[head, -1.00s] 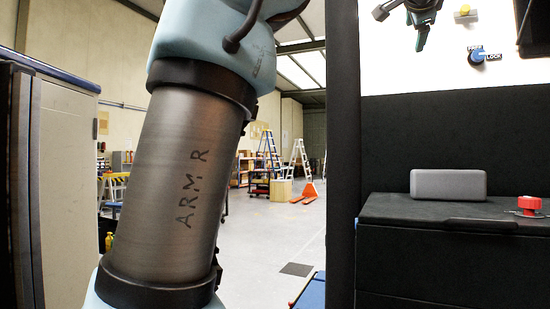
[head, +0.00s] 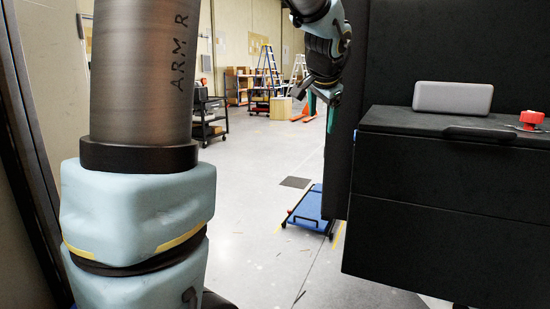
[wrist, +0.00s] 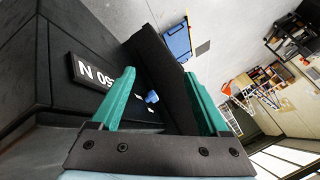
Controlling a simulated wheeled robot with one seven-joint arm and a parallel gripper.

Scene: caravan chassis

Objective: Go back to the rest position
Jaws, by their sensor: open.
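My gripper (head: 323,100) hangs at the upper middle of the head view, left of the black cabinet's edge and over the open floor side. Its green fingers also show in the wrist view (wrist: 160,95), spread apart with nothing held between them. In the head view, my arm links fill the left side and hide part of the room. No task object is named.
A black cabinet (head: 440,225) stands at the right, with a grey rounded box (head: 453,97) and a red knob (head: 531,118) on top. A blue platform trolley (head: 308,212) is on the floor. A dark cart (head: 210,122) and ladders stand behind.

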